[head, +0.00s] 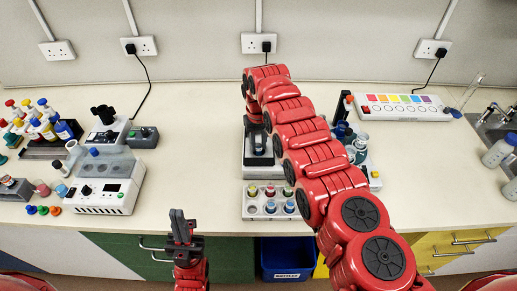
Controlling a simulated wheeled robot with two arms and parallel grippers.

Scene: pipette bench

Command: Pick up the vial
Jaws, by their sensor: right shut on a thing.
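My right arm reaches in from the lower right, and its gripper (257,122) is at a small white and dark bench device (258,171). It is shut on what looks like a vial (259,150) at the device's dark top. The arm and fingers hide most of that vial. A pale rack (269,217) with several colour-capped vials stands just in front of the device. My left gripper (183,218) is empty in front of the counter's front edge, pointing up. Its finger gap is unclear.
At left stand a rack of coloured-cap bottles (42,125), a white instrument (104,196) and a dark device (142,137). The counter between the left instruments and the device is clear.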

